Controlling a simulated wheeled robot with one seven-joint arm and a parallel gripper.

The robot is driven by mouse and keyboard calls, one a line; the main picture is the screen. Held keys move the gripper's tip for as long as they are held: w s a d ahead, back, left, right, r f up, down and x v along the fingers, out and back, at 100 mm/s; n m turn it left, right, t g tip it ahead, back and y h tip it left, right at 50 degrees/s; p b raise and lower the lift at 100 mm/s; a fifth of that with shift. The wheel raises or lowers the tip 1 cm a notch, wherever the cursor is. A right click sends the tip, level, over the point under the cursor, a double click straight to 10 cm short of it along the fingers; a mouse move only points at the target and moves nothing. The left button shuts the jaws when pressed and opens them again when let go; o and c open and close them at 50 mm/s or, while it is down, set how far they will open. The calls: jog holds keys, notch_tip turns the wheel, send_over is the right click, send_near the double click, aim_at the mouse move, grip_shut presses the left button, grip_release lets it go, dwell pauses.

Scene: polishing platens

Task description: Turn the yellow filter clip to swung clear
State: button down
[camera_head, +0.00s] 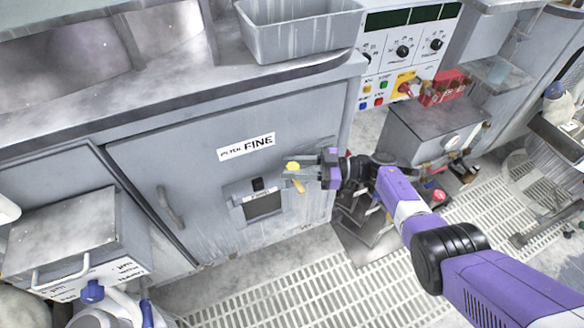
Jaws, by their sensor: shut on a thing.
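A grey basin (300,30) stands on the worktop above. A control panel (405,60), a red box (442,88) and a grey unit stand at right. Grating covers the floor.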

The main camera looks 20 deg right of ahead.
jog(key=shift+w+d+r, duration=0.15)
jog(key=shift+d+r, duration=0.15)
jog(key=c, duration=1)
grip_release()
jog(key=shift+f, duration=0.15)
jog(key=shift+a, duration=0.1)
jog(key=v, duration=0.8)
jog(key=shift+a, duration=0.1)
